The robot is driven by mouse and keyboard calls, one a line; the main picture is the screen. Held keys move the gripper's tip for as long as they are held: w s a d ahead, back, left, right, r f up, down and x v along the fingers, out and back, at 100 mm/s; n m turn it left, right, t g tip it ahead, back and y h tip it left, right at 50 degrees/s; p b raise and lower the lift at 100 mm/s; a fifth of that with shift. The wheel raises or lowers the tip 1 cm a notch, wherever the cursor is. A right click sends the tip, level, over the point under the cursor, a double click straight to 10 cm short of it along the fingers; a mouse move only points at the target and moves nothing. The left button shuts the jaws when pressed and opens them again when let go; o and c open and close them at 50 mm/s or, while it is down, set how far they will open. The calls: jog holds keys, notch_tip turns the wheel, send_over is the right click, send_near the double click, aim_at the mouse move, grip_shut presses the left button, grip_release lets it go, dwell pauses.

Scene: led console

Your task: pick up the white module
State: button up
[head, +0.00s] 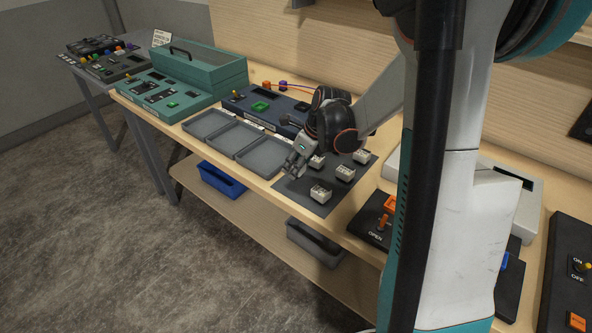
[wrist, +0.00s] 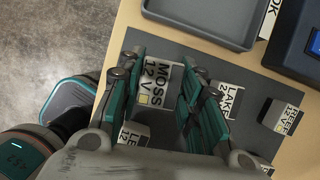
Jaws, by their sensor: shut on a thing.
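My gripper (head: 295,165) is over the near left part of a dark mat on the bench. In the wrist view its two fingers (wrist: 161,75) are closed on the sides of a pale module marked MOSS 12 V (wrist: 157,88), which has a small yellow square. The fingers hide this module in the head view. Other pale modules stand on the mat: one marked LAKE (wrist: 230,100), one marked REEF (wrist: 282,116), and one partly hidden (wrist: 132,134) beside the left finger. In the head view one module (head: 320,193) stands at the mat's near edge. I cannot tell whether the held module is clear of the mat.
The dark mat (head: 310,203) lies between grey trays (head: 262,155) on the left and an orange-handled switch panel (head: 384,215) on the right. A dark blue console (head: 262,107) stands behind the trays. A blue bin (head: 222,178) is on the lower shelf.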

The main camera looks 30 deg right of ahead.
aim_at(294, 164)
notch_tip(294, 164, up, 16)
jog(key=p, duration=0.4)
jog(key=s+a+f+n+g, duration=0.1)
jog(key=a+f+n+g, duration=0.2)
jog(key=n, duration=0.7)
jog(key=s+a+f+n+g+h+b, duration=0.1)
jog(key=a+f+n+g, duration=0.1)
jog(key=a+f+n, duration=0.6)
jog(key=s+a+f+n+g+b, duration=0.1)
jog(key=a+f+n+g, duration=0.2)
jog(key=f+n, duration=0.7)
jog(key=shift+a+f+n+g+h, duration=0.3)
jog(key=shift+a+n+h, duration=0.1)
jog(key=shift+a+n, duration=1)
jog(key=shift+s+d, duration=0.1)
jog(key=shift+s, duration=0.05)
